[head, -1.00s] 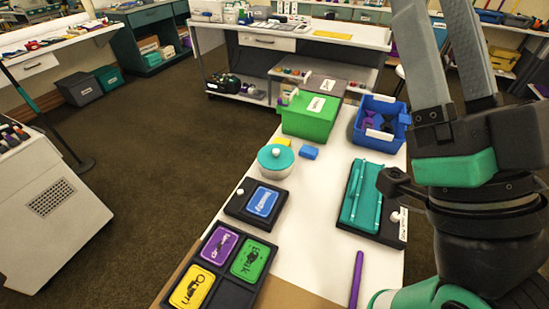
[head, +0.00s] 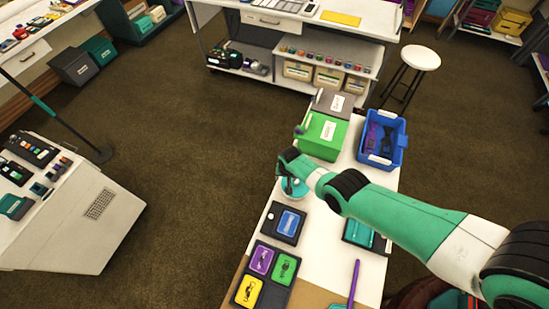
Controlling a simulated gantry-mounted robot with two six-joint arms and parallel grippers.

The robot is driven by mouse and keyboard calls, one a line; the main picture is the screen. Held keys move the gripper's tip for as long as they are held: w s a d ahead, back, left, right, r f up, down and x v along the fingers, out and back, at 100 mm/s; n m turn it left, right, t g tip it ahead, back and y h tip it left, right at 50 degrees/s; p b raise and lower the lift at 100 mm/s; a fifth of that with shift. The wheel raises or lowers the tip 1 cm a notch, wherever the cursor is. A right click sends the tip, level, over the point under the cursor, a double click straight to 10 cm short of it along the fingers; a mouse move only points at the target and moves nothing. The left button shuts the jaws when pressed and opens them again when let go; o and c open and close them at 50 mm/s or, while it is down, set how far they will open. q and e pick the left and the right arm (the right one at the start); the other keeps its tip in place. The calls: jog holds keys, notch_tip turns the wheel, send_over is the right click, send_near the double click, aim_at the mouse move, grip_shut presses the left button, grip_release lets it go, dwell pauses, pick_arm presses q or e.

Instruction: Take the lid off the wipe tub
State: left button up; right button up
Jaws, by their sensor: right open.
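My left gripper is not in view.
Behind the tub are a green box (head: 321,136) and a blue bin (head: 382,140) with things in it. In front are a black tray (head: 285,222) with a blue card and a card board (head: 265,276). A teal tray (head: 358,232) and a purple stick (head: 354,283) lie to the right.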

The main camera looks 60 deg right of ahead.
aim_at(297, 181)
pick_arm(q)
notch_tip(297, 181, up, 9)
jog(key=p, duration=0.6)
pick_arm(e)
jog(key=s+d+r+m, duration=0.1)
jog(key=s+d+r, duration=0.25)
jog(key=r, duration=0.35)
jog(key=shift+g, duration=0.4)
notch_tip(297, 181, down, 12)
jog(key=b, duration=1.3)
jog(key=shift+d+b, duration=0.15)
jog(key=shift+b, duration=0.2)
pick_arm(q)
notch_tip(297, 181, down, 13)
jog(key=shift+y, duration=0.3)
pick_arm(e)
jog(key=shift+w+r, duration=0.1)
jog(key=shift+r, duration=0.05)
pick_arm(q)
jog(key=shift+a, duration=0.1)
pick_arm(e)
grip_shut()
